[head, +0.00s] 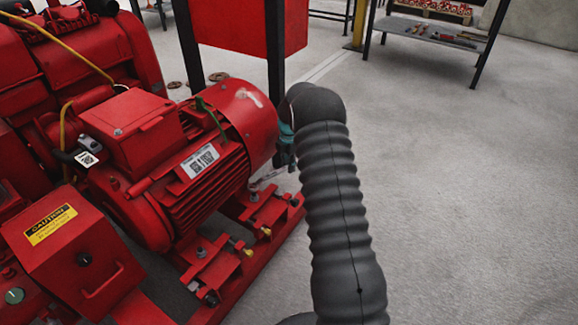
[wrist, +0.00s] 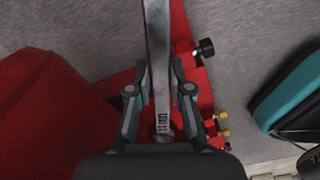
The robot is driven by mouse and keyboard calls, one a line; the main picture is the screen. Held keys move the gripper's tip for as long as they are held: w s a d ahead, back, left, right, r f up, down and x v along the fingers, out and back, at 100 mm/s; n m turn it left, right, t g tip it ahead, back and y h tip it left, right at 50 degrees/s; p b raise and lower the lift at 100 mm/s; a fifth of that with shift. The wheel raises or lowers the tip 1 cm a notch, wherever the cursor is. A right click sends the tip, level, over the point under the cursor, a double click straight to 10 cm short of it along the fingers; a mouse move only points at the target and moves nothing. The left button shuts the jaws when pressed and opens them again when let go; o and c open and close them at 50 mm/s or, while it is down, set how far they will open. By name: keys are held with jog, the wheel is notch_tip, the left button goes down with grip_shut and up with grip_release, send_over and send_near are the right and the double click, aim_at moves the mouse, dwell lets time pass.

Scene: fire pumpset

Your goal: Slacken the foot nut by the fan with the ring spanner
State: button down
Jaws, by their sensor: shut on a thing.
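The red motor (head: 205,150) stands on a red base rail, with its rounded fan cowl (head: 245,105) at the right end. A foot nut (head: 254,193) sits on the motor foot below the cowl. My gripper (head: 286,152) is beside the cowl's right end, partly hidden by my arm. It is shut on the ring spanner (wrist: 158,62), a long silver bar running up the wrist view between the fingers (wrist: 156,92). In the head view a thin silver piece of the spanner (head: 270,176) shows near the foot nut. I cannot tell whether its ring is around the nut.
Brass-coloured adjuster bolts (head: 265,231) and a black knob (wrist: 205,47) stick out along the red base rail (head: 232,285). A red panel on dark posts (head: 255,25) stands behind the motor. A grey workbench (head: 432,32) with tools is far right. The floor at right is clear.

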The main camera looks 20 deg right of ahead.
jog(key=shift+f, duration=0.1)
jog(key=shift+s+f+m+b, duration=0.2)
jog(key=shift+f+b, duration=0.15)
jog(key=shift+f, duration=0.2)
jog(key=shift+s+f+m+b, duration=0.15)
jog(key=shift+f+b, duration=0.15)
jog(key=shift+f, duration=0.25)
jog(key=shift+f+b, duration=0.75)
jog(key=shift+f, duration=0.6)
jog(key=shift+s+d+m, duration=0.15)
jog(key=shift+s+m, duration=0.1)
jog(key=shift+s, duration=0.15)
dwell(0.8)
jog(key=shift+r, duration=0.1)
jog(key=shift+r+p, duration=1.35)
jog(key=shift+r, duration=1.1)
